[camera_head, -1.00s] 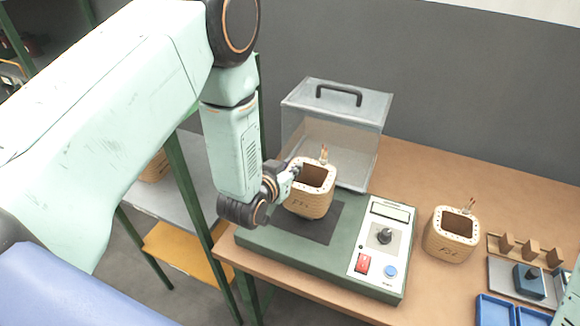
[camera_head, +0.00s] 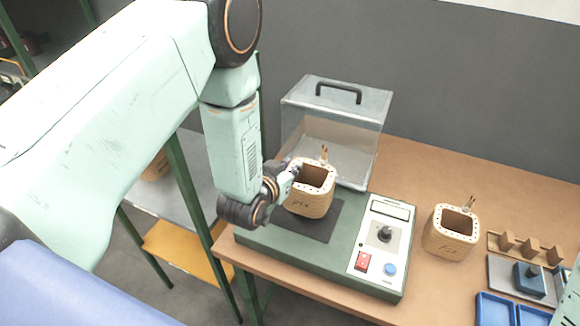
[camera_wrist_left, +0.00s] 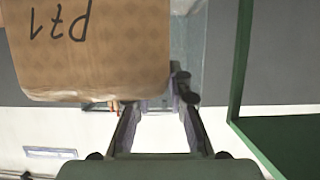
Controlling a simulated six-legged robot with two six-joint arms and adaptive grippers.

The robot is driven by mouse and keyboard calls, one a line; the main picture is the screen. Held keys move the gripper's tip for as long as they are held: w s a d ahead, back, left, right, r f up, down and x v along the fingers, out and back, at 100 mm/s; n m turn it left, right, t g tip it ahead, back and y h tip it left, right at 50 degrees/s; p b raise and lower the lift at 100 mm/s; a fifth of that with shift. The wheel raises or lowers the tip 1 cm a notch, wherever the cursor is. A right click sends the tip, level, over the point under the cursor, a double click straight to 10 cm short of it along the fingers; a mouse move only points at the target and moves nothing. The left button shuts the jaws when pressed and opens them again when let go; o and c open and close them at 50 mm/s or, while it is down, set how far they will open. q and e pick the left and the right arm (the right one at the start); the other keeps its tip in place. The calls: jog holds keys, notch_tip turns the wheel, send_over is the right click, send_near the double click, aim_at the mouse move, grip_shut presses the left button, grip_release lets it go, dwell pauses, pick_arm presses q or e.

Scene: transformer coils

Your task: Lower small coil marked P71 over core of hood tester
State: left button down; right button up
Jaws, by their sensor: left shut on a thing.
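The small coil marked P71 (camera_head: 309,203) is a tan, wound, square ring with rounded corners and a lead standing up at its back. My left gripper (camera_head: 292,172) is shut on its upper left wall. The coil is upright above the dark pad of the hood tester (camera_head: 262,238); I cannot tell its exact height over the pad. The core is hidden. In the left wrist view the coil (camera_wrist_left: 85,60) fills the upper left, its marking upside down, beside the fingers of the left gripper (camera_wrist_left: 160,95).
The tester's clear hood (camera_head: 350,110) with a dark handle stands open behind the coil. A control panel (camera_head: 380,245) lies to the right. Another tan coil (camera_head: 450,235) stands on the bench, near a wooden rack (camera_head: 525,250) and blue trays (camera_head: 495,308). A shelf is at left.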

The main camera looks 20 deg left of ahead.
pick_arm(q)
jog(key=shift+w+f+b, duration=0.1)
jog(key=shift+f+b, duration=0.45)
jog(key=shift+f, duration=0.2)
jog(key=shift+f+b, duration=0.35)
jog(key=shift+f, duration=0.1)
jog(key=shift+f, duration=0.25)
jog(key=shift+f+b, duration=0.2)
jog(key=shift+b, duration=0.15)
jog(key=shift+f+b, duration=0.55)
jog(key=shift+f, duration=0.2)
jog(key=c, duration=1.2)
grip_release()
jog(key=shift+a, duration=0.1)
jog(key=shift+o, duration=0.4)
jog(key=shift+f, duration=0.1)
